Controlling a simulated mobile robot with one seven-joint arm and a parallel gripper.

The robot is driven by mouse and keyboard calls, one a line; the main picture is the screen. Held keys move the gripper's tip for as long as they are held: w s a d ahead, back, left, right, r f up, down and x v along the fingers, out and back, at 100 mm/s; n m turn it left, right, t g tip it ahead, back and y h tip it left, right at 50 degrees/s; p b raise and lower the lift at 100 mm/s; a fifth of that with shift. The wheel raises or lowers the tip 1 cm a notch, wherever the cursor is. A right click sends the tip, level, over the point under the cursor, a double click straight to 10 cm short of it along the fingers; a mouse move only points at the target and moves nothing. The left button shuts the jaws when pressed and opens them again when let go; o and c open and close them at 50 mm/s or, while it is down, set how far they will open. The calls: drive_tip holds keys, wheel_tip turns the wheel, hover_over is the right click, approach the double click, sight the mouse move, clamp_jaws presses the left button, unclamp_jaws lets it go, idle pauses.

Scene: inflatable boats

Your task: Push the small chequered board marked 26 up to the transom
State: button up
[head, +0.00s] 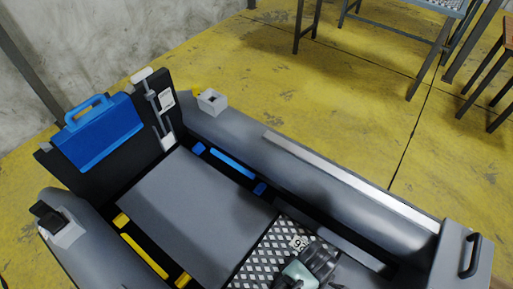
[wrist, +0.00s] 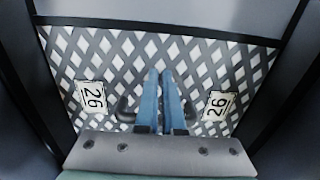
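The small chequered board (head: 262,250) lies in the boat's floor at the bottom of the head view, partly hidden by my arm. In the wrist view the chequered board (wrist: 110,58) fills the middle, with a label 26 near each side. The dark upright transom (head: 150,137) stands at the boat's far left end, with a blue handled plate (head: 98,135) over it. My gripper (wrist: 160,74) is over the board's middle, its two blue fingers side by side and looking shut with nothing between them. Whether the fingertips touch the board, I cannot tell.
A plain grey floor panel (head: 193,205) lies between the chequered board and the transom. Blue (head: 232,163) and yellow (head: 144,256) strips flank it. Grey inflated tubes (head: 300,165) rise along the sides. A table (head: 400,28) and stool (head: 500,70) stand beyond.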

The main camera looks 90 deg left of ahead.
sight(271, 266)
drive_tip(key=shift+s+a+p, duration=0.3)
drive_tip(key=shift+s+p, duration=0.1)
drive_tip(key=shift+p, duration=0.1)
drive_tip(key=shift+s+a+p, duration=0.4)
drive_tip(key=shift+s+a, duration=0.85)
drive_tip(key=shift+s, duration=0.2)
drive_tip(key=shift+s+a+p, duration=0.4)
drive_tip(key=shift+s+a, duration=0.8)
drive_tip(key=shift+s, duration=0.2)
drive_tip(key=shift+s+a, duration=1.4)
drive_tip(key=shift+s, duration=0.2)
drive_tip(key=shift+s+a, duration=1.35)
drive_tip(key=shift+s, duration=0.2)
drive_tip(key=shift+s+a+b, duration=0.35)
drive_tip(key=shift+s+a, duration=0.9)
drive_tip(key=shift+s, duration=0.15)
drive_tip(key=shift+s+a+b, duration=0.3)
drive_tip(key=shift+s+a, duration=0.9)
drive_tip(key=shift+s, duration=0.2)
drive_tip(key=shift+s+a+b, duration=0.65)
drive_tip(key=shift+s+a, duration=0.35)
drive_tip(key=shift+s, duration=0.2)
drive_tip(key=shift+s+a+b, duration=0.7)
drive_tip(key=shift+s+a, duration=0.3)
drive_tip(key=shift+s, duration=0.25)
drive_tip(key=shift+s+a+b, duration=0.65)
drive_tip(key=shift+s+a, duration=0.35)
drive_tip(key=shift+s, duration=0.2)
